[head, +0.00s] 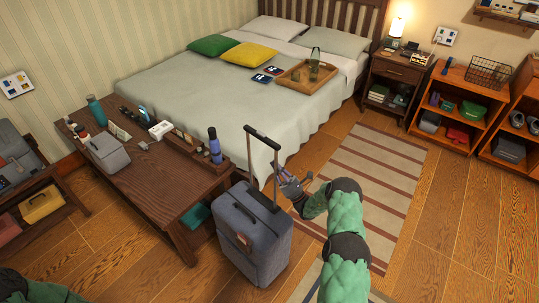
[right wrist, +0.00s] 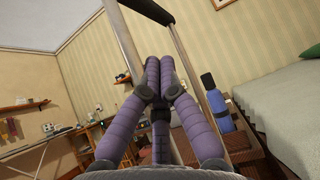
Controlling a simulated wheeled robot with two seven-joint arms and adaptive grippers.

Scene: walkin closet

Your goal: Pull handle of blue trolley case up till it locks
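The blue trolley case (head: 252,240) stands upright on the wood floor beside the dark bench. Its pull handle is raised well above the case on two rods, with a dark crossbar (head: 262,138) on top. In the right wrist view the crossbar (right wrist: 147,10) is above my fingers, and the rods run down to either side. My right gripper (head: 284,180) is close to the right rod, below the crossbar. Its purple fingers (right wrist: 158,66) are together at the tips, with nothing seen between them. Whether they touch a rod is unclear. My left gripper is out of view.
The dark bench (head: 150,185), left of the case, holds a grey box, bottles and small items. The bed (head: 215,95) is behind. A striped rug (head: 375,170) and open floor lie to the right. Orange shelves (head: 450,115) stand at the far right.

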